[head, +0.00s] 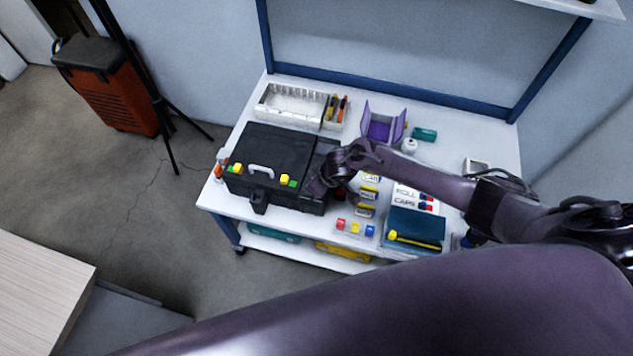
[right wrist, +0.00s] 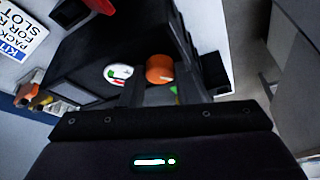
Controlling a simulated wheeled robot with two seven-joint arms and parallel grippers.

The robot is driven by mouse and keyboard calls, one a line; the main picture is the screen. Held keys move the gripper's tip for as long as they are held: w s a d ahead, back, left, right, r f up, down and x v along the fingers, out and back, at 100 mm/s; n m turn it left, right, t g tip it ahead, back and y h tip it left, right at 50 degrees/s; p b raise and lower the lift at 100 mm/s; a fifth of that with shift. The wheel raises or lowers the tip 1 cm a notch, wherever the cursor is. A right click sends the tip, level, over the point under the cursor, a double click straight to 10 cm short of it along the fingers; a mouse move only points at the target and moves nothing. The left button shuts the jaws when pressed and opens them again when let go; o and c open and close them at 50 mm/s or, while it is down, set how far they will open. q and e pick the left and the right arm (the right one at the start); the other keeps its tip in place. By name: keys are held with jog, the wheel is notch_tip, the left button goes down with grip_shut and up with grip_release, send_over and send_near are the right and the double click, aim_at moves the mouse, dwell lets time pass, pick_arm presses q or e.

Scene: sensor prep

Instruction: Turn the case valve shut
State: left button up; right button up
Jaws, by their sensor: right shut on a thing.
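The black case (head: 270,150) stands shut on the left part of the white workbench, with a grey handle and yellow and green latch pieces on its lid. In the right wrist view its side carries an orange valve knob (right wrist: 159,68) and a round white gauge (right wrist: 117,74) with red and green marks. My right gripper (head: 318,188) reaches the right side of the case. In the right wrist view its fingers (right wrist: 160,88) are shut on the orange knob, partly covering it. The knob is hidden in the head view. My left gripper is not in view.
On the workbench (head: 212,199), a white divided tray (head: 290,104) and a purple holder (head: 382,126) stand behind the case. Small red, yellow and blue parts (head: 356,228) and a teal box (head: 415,229) lie right of it. An orange-black wheeled case (head: 110,90) stands on the floor.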

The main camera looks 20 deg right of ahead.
jog(key=shift+w, duration=0.1)
dwell(0.3)
jog(key=o, duration=1)
jog(key=shift+c, duration=0.2)
jog(key=v, duration=0.7)
jog(key=shift+s+r, duration=0.25)
jog(key=shift+r, duration=0.1)
jog(key=shift+d, duration=0.1)
